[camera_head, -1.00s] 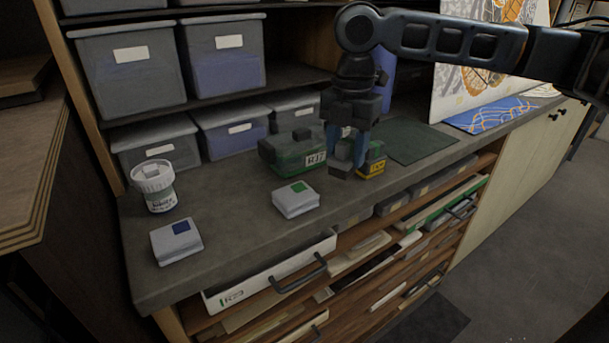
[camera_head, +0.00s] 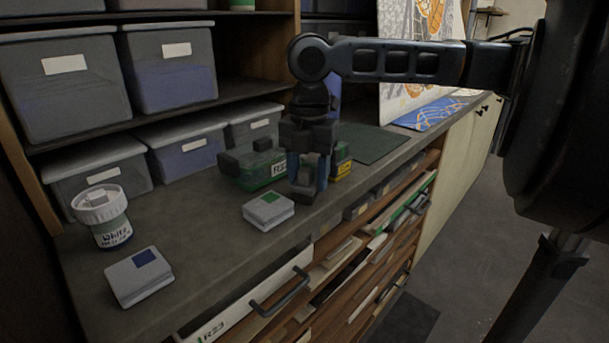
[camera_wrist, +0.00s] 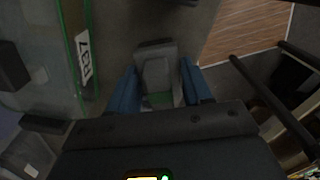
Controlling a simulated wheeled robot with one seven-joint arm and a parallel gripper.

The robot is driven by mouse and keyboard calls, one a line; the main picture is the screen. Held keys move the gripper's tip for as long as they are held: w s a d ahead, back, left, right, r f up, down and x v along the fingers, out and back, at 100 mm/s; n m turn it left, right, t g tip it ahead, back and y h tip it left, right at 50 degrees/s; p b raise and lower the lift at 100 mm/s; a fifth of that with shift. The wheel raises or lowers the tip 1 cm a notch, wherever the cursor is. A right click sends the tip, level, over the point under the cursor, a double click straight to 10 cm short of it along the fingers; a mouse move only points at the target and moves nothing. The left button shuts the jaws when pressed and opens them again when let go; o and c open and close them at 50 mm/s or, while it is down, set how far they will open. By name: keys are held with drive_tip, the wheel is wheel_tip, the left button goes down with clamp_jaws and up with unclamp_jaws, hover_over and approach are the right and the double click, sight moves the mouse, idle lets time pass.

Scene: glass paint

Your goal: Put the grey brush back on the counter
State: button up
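My gripper (camera_head: 307,172) points down over the front part of the dark counter (camera_head: 215,247). Its two blue fingers are closed on both sides of a grey, blocky thing, which I take to be the grey brush (camera_head: 304,186). In the wrist view, the grey brush (camera_wrist: 157,68) sits between the fingertips of my gripper (camera_wrist: 160,88), with a bit of green at its near end. The brush's lower end is near the counter's front edge; I cannot tell whether it touches the counter.
A green-marked block (camera_head: 268,211), a blue-marked block (camera_head: 140,276) and a white jar (camera_head: 104,217) stand left.

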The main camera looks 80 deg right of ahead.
sight(309, 165)
drive_tip(key=o, duration=0.4)
wheel_tip(309, 165, up, 12)
drive_tip(key=shift+r+p, duration=0.1)
drive_tip(key=shift+p, duration=0.2)
idle(0.4)
